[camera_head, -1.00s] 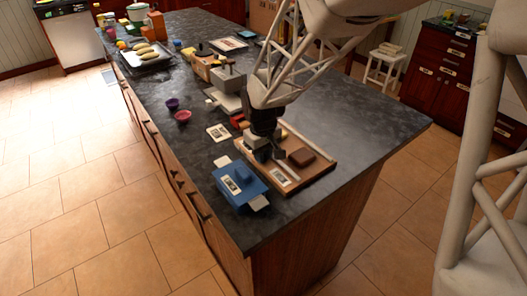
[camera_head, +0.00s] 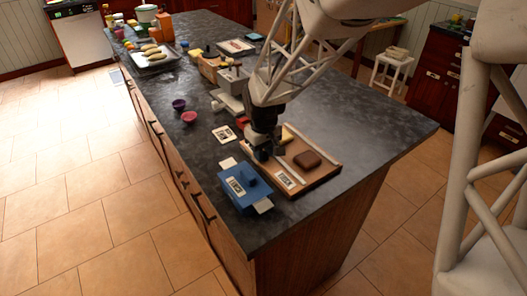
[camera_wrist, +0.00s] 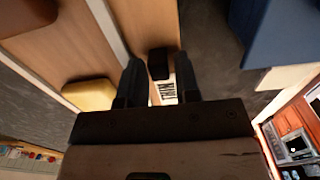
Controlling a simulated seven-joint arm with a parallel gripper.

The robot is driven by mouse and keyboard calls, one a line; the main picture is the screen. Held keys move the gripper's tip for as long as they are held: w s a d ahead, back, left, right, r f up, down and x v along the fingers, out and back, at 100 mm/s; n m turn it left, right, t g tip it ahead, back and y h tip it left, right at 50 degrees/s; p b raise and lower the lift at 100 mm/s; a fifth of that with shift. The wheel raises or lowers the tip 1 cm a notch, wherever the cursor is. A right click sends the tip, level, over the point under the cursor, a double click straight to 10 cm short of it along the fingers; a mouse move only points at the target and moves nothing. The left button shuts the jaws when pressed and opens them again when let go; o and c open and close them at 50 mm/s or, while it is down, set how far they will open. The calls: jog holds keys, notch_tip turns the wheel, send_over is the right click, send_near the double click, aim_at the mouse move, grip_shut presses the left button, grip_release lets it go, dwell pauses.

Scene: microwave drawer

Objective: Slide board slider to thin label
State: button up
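The wooden board (camera_head: 318,182) lies on the dark counter near its front end, with pale strips along it. In the wrist view a small black block (camera_wrist: 158,63), apparently the slider, stands between my fingers. A white label reading THIN (camera_wrist: 168,92) lies just below it, partly hidden by my gripper. My gripper (camera_wrist: 159,66) points down over the board's left part, its fingers apart on either side of the black block with visible gaps. In the head view my gripper (camera_head: 263,152) hides the slider; another white label (camera_head: 286,180) shows at the board's near edge.
A brown block (camera_head: 307,159) and a yellow block (camera_wrist: 90,94) sit on the board. A blue box (camera_head: 240,188) with pale tabs stands close to the left. A card (camera_head: 223,134) and two small bowls (camera_head: 189,117) are farther back. The counter right of the board is clear.

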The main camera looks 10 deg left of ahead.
aim_at(265, 153)
jog(key=shift+r, duration=3.8)
jog(key=shift+r, duration=0.1)
jog(key=shift+d+r, duration=0.1)
jog(key=shift+d, duration=0.15)
jog(key=s+d+r+m+t, duration=0.1)
jog(key=s+d+r+m, duration=0.3)
jog(key=s+d, duration=0.65)
jog(key=s+d+r+m+t, duration=0.1)
jog(key=s+d+r+m, duration=0.35)
jog(key=d, duration=0.95)
jog(key=s+d, duration=0.5)
jog(key=s, duration=0.7)
jog(key=shift+d+m+t, duration=0.15)
jog(key=shift+m+t, duration=0.15)
jog(key=shift+m, duration=0.05)
